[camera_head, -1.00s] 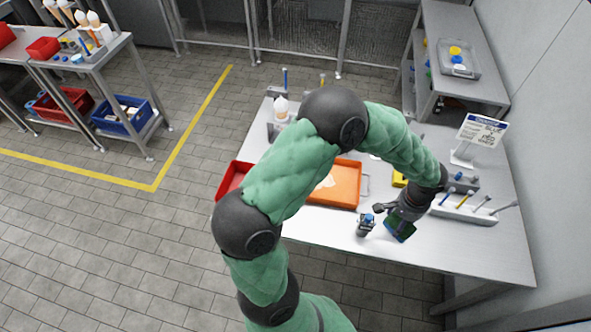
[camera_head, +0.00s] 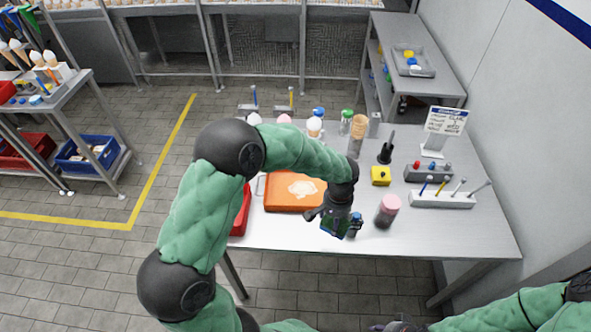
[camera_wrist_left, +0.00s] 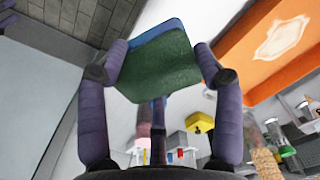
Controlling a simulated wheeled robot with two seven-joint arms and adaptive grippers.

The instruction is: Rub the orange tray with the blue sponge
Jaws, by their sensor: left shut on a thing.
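The orange tray (camera_head: 276,186) lies flat on the table with a pale stain in its middle. It also shows at the upper right of the left wrist view (camera_wrist_left: 250,55). My left gripper (camera_head: 335,218) is beside the tray's right front corner. It is shut on the blue sponge (camera_wrist_left: 158,60), whose green face shows between the two fingers in the left wrist view. In the head view the sponge is small and partly covered by the gripper. I cannot tell if it touches the tray or table. My right gripper (camera_head: 400,326) is barely visible at the bottom edge.
A small blue-topped bottle (camera_head: 356,222) stands close right of my left gripper, and a pink-capped jar (camera_head: 388,211) farther right. A red bin (camera_head: 240,212) is left of the tray. Cones and bottles line the back. A tool rack (camera_head: 443,200) and sign (camera_head: 445,122) stand at right.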

